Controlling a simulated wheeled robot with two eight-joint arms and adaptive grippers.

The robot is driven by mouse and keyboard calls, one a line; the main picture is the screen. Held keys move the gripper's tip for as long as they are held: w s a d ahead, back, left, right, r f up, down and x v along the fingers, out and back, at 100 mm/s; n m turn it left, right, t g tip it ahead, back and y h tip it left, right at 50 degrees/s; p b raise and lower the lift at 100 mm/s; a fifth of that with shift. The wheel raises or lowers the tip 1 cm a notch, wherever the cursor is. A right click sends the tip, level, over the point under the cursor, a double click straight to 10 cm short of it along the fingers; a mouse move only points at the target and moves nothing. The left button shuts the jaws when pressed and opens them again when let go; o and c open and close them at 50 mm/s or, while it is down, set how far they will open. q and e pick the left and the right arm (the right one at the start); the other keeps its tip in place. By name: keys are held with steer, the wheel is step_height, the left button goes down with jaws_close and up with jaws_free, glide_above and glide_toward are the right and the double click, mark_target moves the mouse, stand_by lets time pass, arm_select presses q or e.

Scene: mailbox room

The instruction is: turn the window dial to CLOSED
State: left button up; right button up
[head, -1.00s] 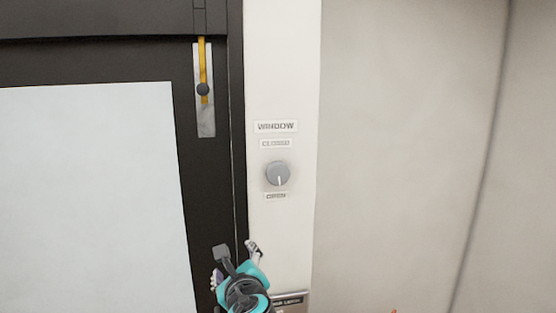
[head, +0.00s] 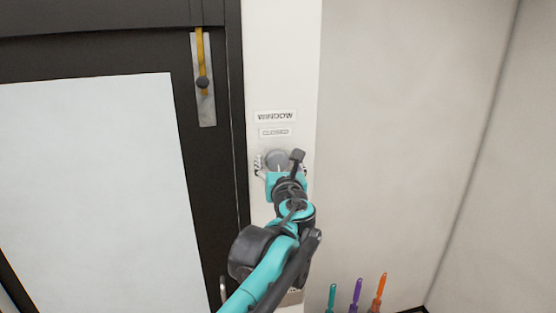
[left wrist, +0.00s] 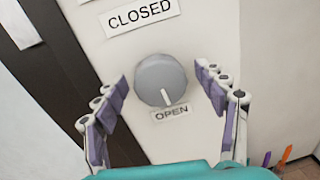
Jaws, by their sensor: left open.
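The grey round window dial (head: 277,159) is on the white wall panel under the WINDOW label (head: 275,116) and the CLOSED label (head: 275,132). In the left wrist view the dial (left wrist: 160,80) has its white pointer mark aimed down at the OPEN label (left wrist: 171,113). My left gripper (head: 278,166) is open at the dial. In the left wrist view its two fingers (left wrist: 165,92) stand on either side of the dial, with gaps visible on both sides. In the head view the gripper hides the OPEN label. My right gripper is not in view.
A dark-framed window (head: 90,180) with a yellow strip and black knob (head: 202,82) is left of the panel. Green, purple and orange handles (head: 356,293) stand at the lower right. The wall to the right is bare.

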arm_select(q)
steer(key=shift+a, duration=0.1)
steer(key=shift+w, duration=0.1)
steer(key=c, duration=1.2)
